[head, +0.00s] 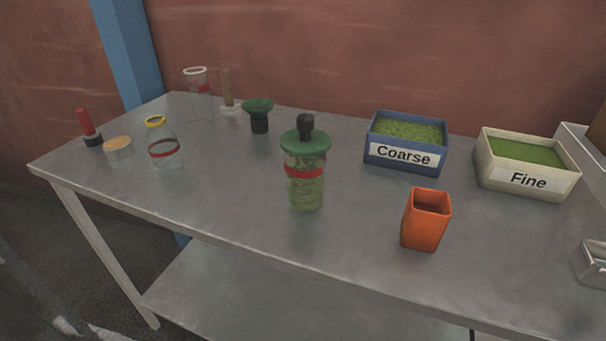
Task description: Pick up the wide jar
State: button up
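Three clear jars stand upright on the metal table (240,200). One jar (305,190) near the middle has a red band, green contents and a green lid-like top (305,144) with a black knob. A second jar (164,150) at the left has a yellow rim and a red band and looks empty. A third jar (199,100) at the back left has a white rim and a red mark and looks empty. I cannot tell for sure which one is the wide jar. My gripper is not in view.
A blue Coarse bin (373,147) and a cream Fine bin (487,167) hold green powder. An orange cup (422,232) stands at the front right. A green funnel (258,110), a red-handled tool (87,124) and a small round tub (118,149) are behind. The front left is clear.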

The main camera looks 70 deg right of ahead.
aim_at(305, 177)
jog(key=i+j, duration=0.15)
jog(key=i, duration=0.35)
jog(key=i+j+z, duration=0.1)
jog(key=i, duration=0.4)
jog(key=i+j+z, duration=0.1)
jog(key=z, duration=1.75)
jog(key=k+z, duration=0.15)
jog(key=z, duration=0.65)
jog(key=i+j+u, duration=0.1)
jog(key=i, duration=0.05)
